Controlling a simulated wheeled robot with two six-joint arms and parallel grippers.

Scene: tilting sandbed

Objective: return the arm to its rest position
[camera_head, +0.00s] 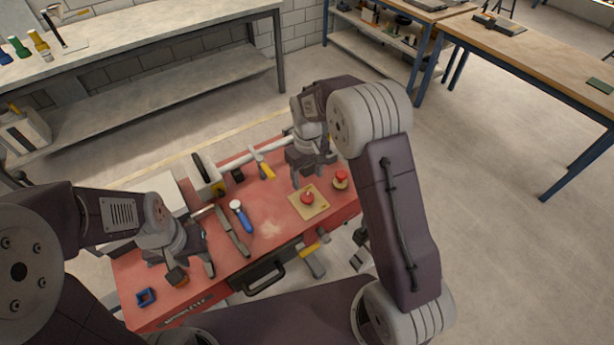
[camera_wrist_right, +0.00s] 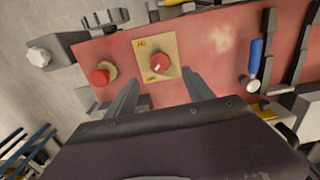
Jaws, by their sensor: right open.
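My right arm reaches from the lower right over the red work surface (camera_head: 270,222). My right gripper (camera_head: 310,180) is open and empty above the far right part of it, behind the yellow plate with a red knob (camera_head: 308,198). In the right wrist view, my right gripper's (camera_wrist_right: 160,82) two fingers stand apart on either side of the plate's near edge, and the red knob (camera_wrist_right: 161,62) lies just beyond. My left gripper (camera_head: 190,272) hangs low over the left part of the surface with its fingers apart, close to a small dark and orange block (camera_head: 177,276).
A red button (camera_head: 341,179) stands right of the plate. A blue-handled tool (camera_head: 241,216), grey bars (camera_head: 232,232) and a blue square piece (camera_head: 146,297) lie on the surface. A grey bench (camera_head: 150,35) and wooden tables (camera_head: 540,55) stand behind. The floor at right is clear.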

